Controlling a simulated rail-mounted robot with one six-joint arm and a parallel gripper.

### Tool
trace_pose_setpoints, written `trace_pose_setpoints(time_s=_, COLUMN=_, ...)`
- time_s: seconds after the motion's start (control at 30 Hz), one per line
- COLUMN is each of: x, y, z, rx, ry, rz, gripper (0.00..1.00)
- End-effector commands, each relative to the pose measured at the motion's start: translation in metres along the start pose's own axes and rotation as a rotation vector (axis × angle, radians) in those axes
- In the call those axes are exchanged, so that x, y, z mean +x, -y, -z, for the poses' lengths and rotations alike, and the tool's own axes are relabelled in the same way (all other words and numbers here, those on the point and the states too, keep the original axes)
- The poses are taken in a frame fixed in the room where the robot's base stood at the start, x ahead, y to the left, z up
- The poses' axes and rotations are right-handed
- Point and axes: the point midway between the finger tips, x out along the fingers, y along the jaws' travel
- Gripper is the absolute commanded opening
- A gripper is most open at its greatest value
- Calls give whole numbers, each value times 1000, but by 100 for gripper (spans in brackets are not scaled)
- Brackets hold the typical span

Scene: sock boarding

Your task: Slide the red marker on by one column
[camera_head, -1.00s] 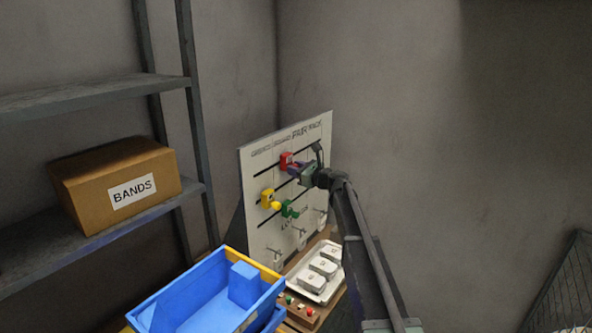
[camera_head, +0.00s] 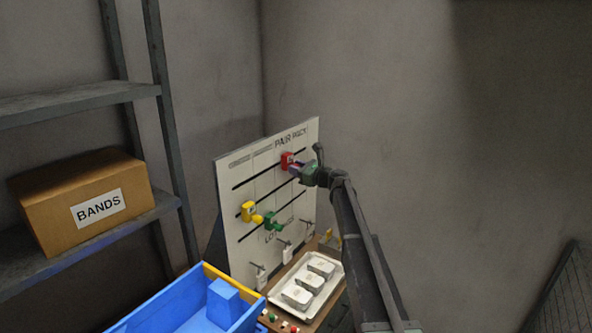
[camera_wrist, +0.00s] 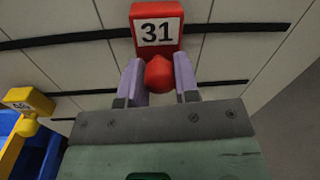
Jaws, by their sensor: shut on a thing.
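The red marker (camera_head: 286,160) sits on the top dark slot of the white board (camera_head: 236,232), under the "PAIR PACK" heading. In the wrist view the red marker (camera_wrist: 157,25) shows the number 31 and has a round red knob. My gripper (camera_head: 298,165) is shut on this knob. In the wrist view its pale purple fingers (camera_wrist: 158,76) stand on both sides of the knob. The yellow marker (camera_head: 249,212) is on the middle slot towards the left. The green marker (camera_head: 272,221) is on the lowest slot.
A blue bin (camera_head: 190,292) stands at the board's lower left. A tray (camera_head: 289,310) with several white blocks lies in front of the board. Pegs with tags (camera_head: 285,247) stick out below the slots. A shelf with a BANDS box (camera_head: 45,190) is at left.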

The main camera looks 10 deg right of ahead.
Motion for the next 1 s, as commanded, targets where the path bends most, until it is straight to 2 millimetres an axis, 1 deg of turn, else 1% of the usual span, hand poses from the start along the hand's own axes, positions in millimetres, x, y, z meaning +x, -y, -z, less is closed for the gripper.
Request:
trace_pose_setpoints(time_s=0.03, x=0, y=0, z=0, rx=-2, ry=-1, rz=1, gripper=0)
trace_pose_setpoints(time_s=0.07, x=0, y=0, z=0, rx=-2, ry=-1, rz=1, gripper=32)
trace_pose_setpoints(time_s=0.2, x=0, y=0, z=0, rx=-1, ry=0, rz=1, gripper=54)
trace_pose_setpoints(time_s=0.47, x=-1, y=0, z=0, rx=-1, ry=0, rz=1, gripper=54)
trace_pose_setpoints(time_s=0.57, x=-9, y=0, z=0, rx=-1, ry=0, rz=1, gripper=54)
trace_pose_setpoints(time_s=0.67, x=-29, y=-1, z=0, rx=-1, ry=-1, rz=4, gripper=54)
trace_pose_setpoints(time_s=0.8, x=-65, y=-2, z=0, rx=-1, ry=-1, rz=4, gripper=54)
trace_pose_setpoints(time_s=0.9, x=-88, y=-2, z=0, rx=-1, ry=-1, rz=3, gripper=54)
trace_pose_setpoints(time_s=1.0, x=-102, y=-1, z=0, rx=-1, ry=0, rz=1, gripper=54)
